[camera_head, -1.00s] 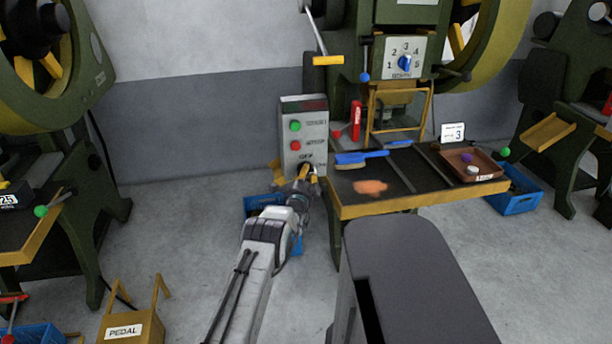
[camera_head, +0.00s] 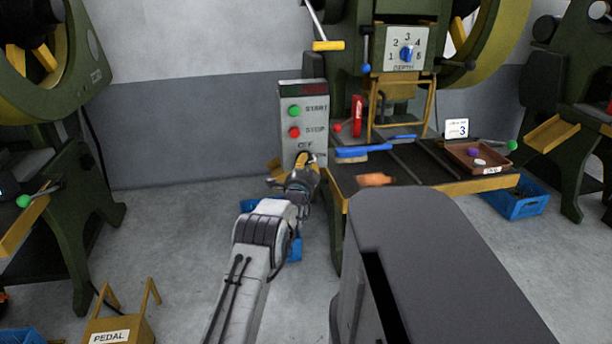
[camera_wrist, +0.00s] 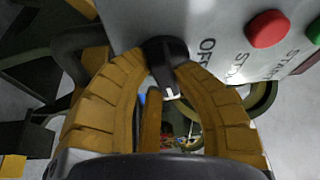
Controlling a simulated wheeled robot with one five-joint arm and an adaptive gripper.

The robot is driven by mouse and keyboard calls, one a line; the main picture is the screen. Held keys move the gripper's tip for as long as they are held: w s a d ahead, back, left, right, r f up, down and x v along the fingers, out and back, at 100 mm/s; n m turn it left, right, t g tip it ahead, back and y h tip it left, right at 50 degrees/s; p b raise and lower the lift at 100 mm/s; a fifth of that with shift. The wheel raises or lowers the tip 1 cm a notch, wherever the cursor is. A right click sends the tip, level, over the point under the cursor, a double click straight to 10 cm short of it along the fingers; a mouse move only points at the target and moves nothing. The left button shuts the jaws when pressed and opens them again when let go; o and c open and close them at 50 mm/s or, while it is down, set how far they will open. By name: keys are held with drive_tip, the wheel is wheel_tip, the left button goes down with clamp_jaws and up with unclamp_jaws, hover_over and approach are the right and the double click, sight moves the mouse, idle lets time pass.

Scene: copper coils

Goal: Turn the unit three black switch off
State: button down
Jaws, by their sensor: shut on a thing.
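The grey control box (camera_head: 304,133) of the unit marked 3 stands at the left end of its bench. It carries a green START button (camera_head: 294,111), a red STOP button (camera_head: 294,132) and an OFF label below. In the wrist view the black switch (camera_wrist: 165,52) sits on the box face by the word OFF. My gripper (camera_wrist: 163,66) is shut on the black switch, with a yellow finger on each side. In the head view my gripper (camera_head: 304,161) covers the switch. The red STOP button (camera_wrist: 267,29) also shows in the wrist view.
The bench (camera_head: 420,184) right of the box holds a blue brush (camera_head: 362,151) and a brown tray (camera_head: 478,160). A card marked 3 (camera_head: 457,129) stands behind the tray. A blue crate (camera_head: 250,204) is on the floor below my arm. A pedal box (camera_head: 118,328) is at lower left.

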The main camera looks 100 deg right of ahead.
drive_tip(key=b, duration=0.2)
drive_tip(key=shift+w+b, duration=0.1)
drive_tip(key=shift+b, duration=0.25)
drive_tip(key=shift+r+n, duration=0.15)
drive_tip(key=shift+n, duration=0.15)
drive_tip(key=c, duration=0.9)
unclamp_jaws()
drive_tip(key=shift+w, duration=0.1)
drive_tip(key=shift+c, duration=0.2)
drive_tip(key=v, duration=1.2)
drive_tip(key=shift+f, duration=0.25)
